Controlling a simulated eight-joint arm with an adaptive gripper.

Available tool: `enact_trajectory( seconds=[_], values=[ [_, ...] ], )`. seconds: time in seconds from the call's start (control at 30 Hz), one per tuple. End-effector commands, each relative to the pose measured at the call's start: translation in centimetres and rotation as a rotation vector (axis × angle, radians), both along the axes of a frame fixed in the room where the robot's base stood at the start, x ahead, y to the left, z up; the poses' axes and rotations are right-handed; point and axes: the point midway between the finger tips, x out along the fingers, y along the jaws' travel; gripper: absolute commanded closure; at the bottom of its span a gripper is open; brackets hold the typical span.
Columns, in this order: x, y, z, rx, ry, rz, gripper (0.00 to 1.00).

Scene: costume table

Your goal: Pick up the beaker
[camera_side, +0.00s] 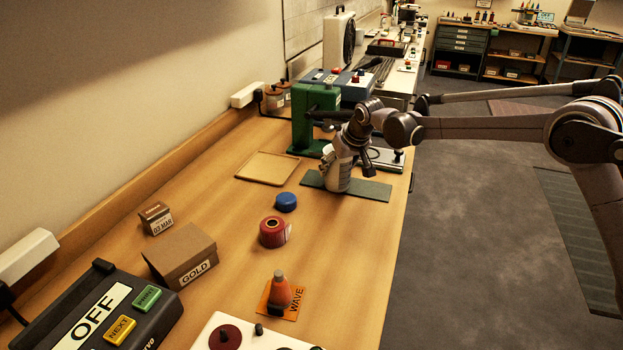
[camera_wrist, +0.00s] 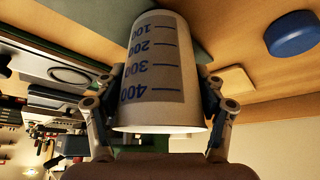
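The beaker (camera_side: 338,175) is a pale, tapered cup on or just above the dark green mat (camera_side: 372,190) in the side view. I cannot tell whether its base touches the mat. In the wrist view the beaker (camera_wrist: 160,70) fills the middle, with blue marks from 100 to 400 and its wide rim toward the camera. My gripper (camera_side: 343,158) comes down over it from above. In the wrist view my gripper's fingers (camera_wrist: 161,82) lie against both sides of the beaker, with no clear gap.
A green machine (camera_side: 316,115) stands close behind the mat. A shallow wooden tray (camera_side: 267,168) lies to the left. A blue cap (camera_side: 286,201) and a red tape roll (camera_side: 272,232) are nearer the camera. The right table edge is close to the mat.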

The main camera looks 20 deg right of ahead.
Motion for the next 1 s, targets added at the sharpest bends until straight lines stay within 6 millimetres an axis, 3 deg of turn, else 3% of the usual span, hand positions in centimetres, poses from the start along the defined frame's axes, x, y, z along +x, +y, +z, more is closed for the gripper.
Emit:
enact_trajectory(
  seconds=[0.47,1.0],
  values=[
    [0.0,0.0,0.6,0.0,0.001,0.0,0.62],
    [0.0,0.0,9.0,0.0,0.001,0.0,0.62]
  ],
)
